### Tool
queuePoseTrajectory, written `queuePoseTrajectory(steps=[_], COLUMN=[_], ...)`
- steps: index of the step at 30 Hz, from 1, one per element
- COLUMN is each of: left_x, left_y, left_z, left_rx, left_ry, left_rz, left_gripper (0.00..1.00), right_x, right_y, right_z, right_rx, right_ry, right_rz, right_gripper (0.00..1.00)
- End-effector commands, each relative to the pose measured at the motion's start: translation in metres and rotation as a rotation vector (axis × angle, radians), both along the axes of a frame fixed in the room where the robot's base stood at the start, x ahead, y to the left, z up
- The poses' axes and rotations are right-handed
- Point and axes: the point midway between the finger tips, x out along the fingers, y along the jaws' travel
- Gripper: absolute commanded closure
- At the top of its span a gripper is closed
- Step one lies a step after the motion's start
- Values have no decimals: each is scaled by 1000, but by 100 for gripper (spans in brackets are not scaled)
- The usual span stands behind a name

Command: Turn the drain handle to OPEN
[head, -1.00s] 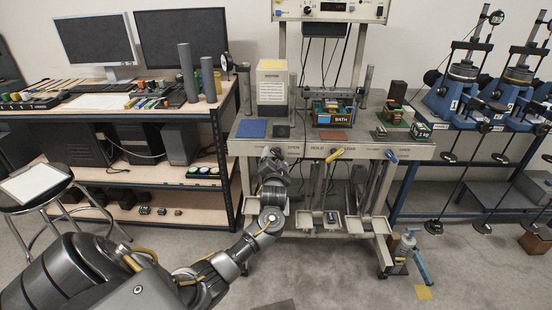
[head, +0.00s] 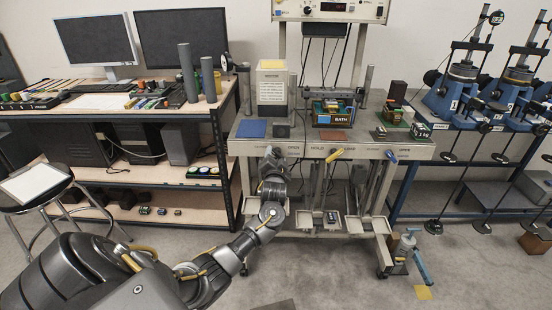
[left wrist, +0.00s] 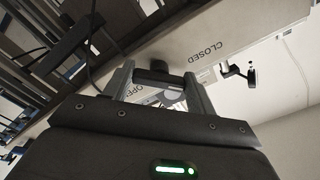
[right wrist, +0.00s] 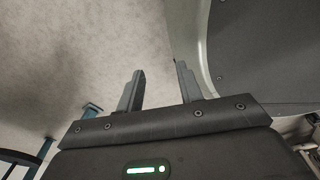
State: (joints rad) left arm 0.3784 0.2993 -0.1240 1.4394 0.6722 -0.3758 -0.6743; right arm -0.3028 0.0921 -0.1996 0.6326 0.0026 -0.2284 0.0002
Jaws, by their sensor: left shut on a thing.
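My left gripper (head: 273,160) is at the left part of the bench's front rail, below the tabletop. In the left wrist view its fingers (left wrist: 160,82) are shut on a dark handle (left wrist: 157,73) under the rail. The OPEN label (left wrist: 133,90) is close beside the fingers, and the CLOSED label (left wrist: 206,50) lies further right along the rail. My gripper hides most of the handle in the head view, so its exact angle is hard to tell. My right gripper (right wrist: 158,88) is open and empty above the grey floor, out of the head view.
A yellow handle (head: 334,155) and a blue handle (head: 391,157) sit further right on the same rail. Pedals and trays (head: 306,220) hang below. A workbench with monitors (head: 95,43) and a round stool (head: 36,185) stand left. Blue test devices (head: 455,90) stand right.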

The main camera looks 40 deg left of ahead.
Motion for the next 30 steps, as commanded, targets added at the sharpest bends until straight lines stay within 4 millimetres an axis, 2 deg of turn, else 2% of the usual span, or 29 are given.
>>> queuePoseTrajectory(steps=[8, 15, 30], left_x=[0, -1, -1], left_y=[0, 1, 1], left_z=[4, 7, 8], left_rx=[76, 231, 610], left_ry=[62, 179, 467], left_rz=[0, -1, 0], left_gripper=[66, 66, 66], right_x=[-2, -3, -2], right_y=[5, 19, 8], right_z=[18, 46, 98], right_rx=[8, 25, 11], right_ry=[1, 1, 2], right_rz=[0, -5, -1], right_gripper=[64, 64, 64])
